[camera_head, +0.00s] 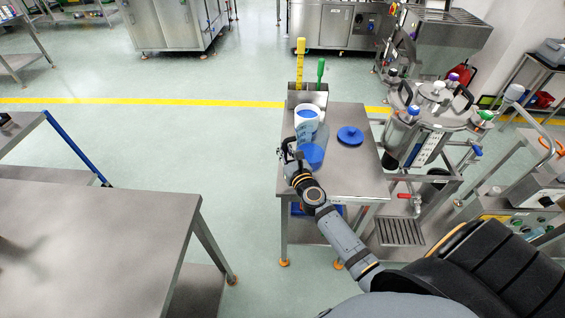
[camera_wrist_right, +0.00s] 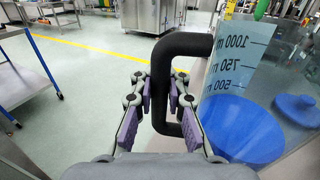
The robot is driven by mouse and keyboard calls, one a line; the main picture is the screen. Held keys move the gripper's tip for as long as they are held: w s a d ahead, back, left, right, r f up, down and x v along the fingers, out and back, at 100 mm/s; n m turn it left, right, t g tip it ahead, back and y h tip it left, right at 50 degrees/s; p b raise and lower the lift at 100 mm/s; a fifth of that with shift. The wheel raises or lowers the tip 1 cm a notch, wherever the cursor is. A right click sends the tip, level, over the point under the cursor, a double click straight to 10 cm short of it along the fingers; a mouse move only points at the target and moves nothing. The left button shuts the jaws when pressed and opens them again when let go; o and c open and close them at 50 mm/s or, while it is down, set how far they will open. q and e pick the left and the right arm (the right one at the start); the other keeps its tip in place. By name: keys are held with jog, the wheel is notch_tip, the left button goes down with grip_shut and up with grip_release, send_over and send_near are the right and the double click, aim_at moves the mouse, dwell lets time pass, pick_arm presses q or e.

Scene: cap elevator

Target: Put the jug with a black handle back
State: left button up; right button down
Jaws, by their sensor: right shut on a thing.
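The jug (camera_head: 312,153) is clear, with blue in its lower part. In the right wrist view, the jug (camera_wrist_right: 234,100) shows its volume marks and its black handle (camera_wrist_right: 190,44). My right gripper (camera_head: 288,154) is at the jug's left side over the small steel table (camera_head: 350,175). In the right wrist view, my right gripper's purple-padded fingers (camera_wrist_right: 160,95) are shut on the upright part of the handle. The jug looks upright. I cannot tell whether its base touches the table. My left gripper is not in view.
A white container with blue inside (camera_head: 307,112) stands just behind the jug. A steel holder (camera_head: 318,97) with yellow and green tools is at the table's back edge. A blue lid (camera_head: 350,136) lies to the right. A steel vessel (camera_head: 430,125) stands beside the table. Another table (camera_head: 100,230) is at left.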

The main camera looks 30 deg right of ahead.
jog(key=shift+w+d+f, duration=0.15)
jog(key=shift+w+f, duration=0.35)
jog(key=shift+f, duration=0.15)
jog(key=shift+w, duration=0.1)
jog(key=shift+f+b, duration=0.1)
jog(key=shift+b, duration=0.3)
jog(key=f+b, duration=0.3)
jog(key=f, duration=0.1)
jog(key=shift+w+b, duration=0.35)
jog(key=shift+w, duration=0.05)
jog(key=c, duration=1.8)
grip_release()
jog(key=shift+c, duration=0.2)
jog(key=o, duration=0.5)
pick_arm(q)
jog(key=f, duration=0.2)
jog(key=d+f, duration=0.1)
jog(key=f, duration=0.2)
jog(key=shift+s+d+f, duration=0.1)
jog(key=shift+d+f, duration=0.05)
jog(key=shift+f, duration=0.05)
pick_arm(e)
jog(key=shift+s, duration=0.1)
